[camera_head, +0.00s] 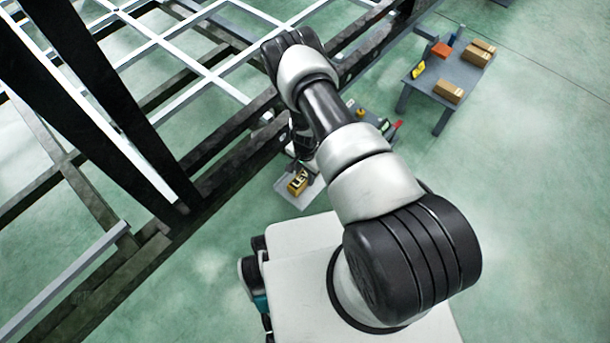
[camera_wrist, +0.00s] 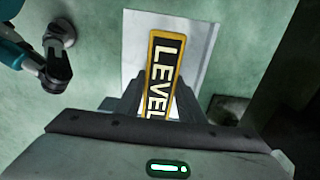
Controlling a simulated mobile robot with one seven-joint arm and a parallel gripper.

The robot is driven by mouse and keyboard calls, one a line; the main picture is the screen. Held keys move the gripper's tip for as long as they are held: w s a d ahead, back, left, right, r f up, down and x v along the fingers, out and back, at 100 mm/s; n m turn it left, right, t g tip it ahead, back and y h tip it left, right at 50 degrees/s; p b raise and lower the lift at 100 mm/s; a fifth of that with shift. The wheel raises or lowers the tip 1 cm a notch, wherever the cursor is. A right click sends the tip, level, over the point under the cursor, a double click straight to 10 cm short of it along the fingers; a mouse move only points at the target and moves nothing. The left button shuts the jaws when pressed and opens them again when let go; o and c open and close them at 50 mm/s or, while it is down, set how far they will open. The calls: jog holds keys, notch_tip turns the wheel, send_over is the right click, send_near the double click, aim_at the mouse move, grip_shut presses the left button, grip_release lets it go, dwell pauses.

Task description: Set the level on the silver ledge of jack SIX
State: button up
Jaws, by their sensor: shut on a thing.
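The level is a yellow-edged black block lettered "LEVEL" (camera_wrist: 164,62); in the head view its lettered end (camera_head: 298,183) shows below my wrist. My gripper (camera_wrist: 158,97) is shut on its near end in the wrist view. A flat silver plate (camera_wrist: 131,45) lies behind the level there, and it also shows in the head view (camera_head: 296,200). The level overlaps the plate in both views; I cannot tell whether it touches it. No jack number is readable. In the head view my fingertips are hidden by my arm.
The dark trailer frame (camera_head: 215,187) with white crossbars runs beside my arm on the left. A grey table (camera_head: 425,80) with cardboard boxes (camera_head: 448,91) and an orange block (camera_head: 442,50) stands at the upper right. Small coloured items (camera_head: 398,125) sit just right of my arm. Green floor is open at right.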

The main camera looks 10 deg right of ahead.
jog(key=shift+f, duration=0.1)
jog(key=o, duration=1.3)
